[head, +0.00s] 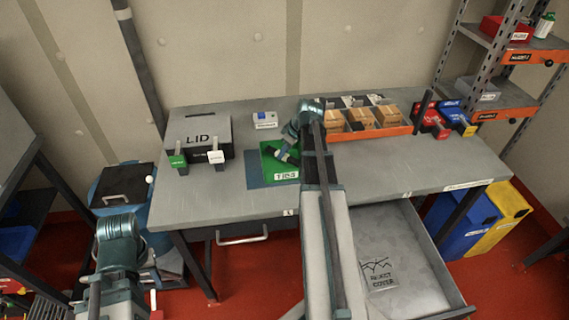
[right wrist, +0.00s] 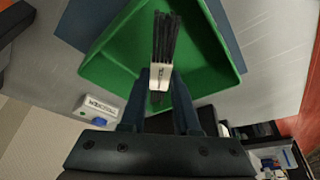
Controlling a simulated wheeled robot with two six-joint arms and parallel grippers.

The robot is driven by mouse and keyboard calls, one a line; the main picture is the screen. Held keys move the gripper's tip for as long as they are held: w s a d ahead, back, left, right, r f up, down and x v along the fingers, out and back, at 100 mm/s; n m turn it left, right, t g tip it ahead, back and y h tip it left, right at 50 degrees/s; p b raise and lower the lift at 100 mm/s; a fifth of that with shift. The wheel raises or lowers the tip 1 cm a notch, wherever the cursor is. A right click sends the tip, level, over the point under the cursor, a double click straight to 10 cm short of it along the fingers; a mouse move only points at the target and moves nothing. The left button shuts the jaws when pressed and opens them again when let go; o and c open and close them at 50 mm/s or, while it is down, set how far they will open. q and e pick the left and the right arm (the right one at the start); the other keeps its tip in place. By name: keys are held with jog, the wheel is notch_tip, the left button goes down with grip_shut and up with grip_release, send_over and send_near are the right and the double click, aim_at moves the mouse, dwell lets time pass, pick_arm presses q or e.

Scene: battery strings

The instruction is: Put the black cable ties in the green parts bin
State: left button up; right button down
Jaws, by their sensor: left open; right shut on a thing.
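The black cable ties (right wrist: 165,38) are a thin bundle with a white band, held between the fingers of my right gripper (right wrist: 160,92) in the right wrist view. They are over the green parts bin (right wrist: 112,62), which looks empty around them. I cannot tell whether they touch its floor. In the head view the bin (head: 268,165) stands on the workbench with a white label on its front. My right gripper (head: 284,153) is over it and hides part of it. My left gripper (head: 102,285) is low at the left, away from the bench; its fingers are hard to make out.
The grey lid box (head: 199,128) with green and white tags stands left of the bin. A small white device with a blue top (head: 265,120) is behind it. An orange-fronted rack (head: 372,134) with cartons stands to the right. A drawer (head: 440,262) is open below the bench.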

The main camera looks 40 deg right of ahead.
aim_at(287, 156)
jog(key=shift+f+b, duration=1.95)
jog(key=shift+b, duration=0.05)
jog(key=shift+r, duration=0.15)
jog(key=c, duration=1.1)
grip_release()
jog(key=shift+f, duration=0.2)
jog(key=o, duration=0.5)
jog(key=shift+c, duration=0.2)
jog(key=shift+r, duration=0.1)
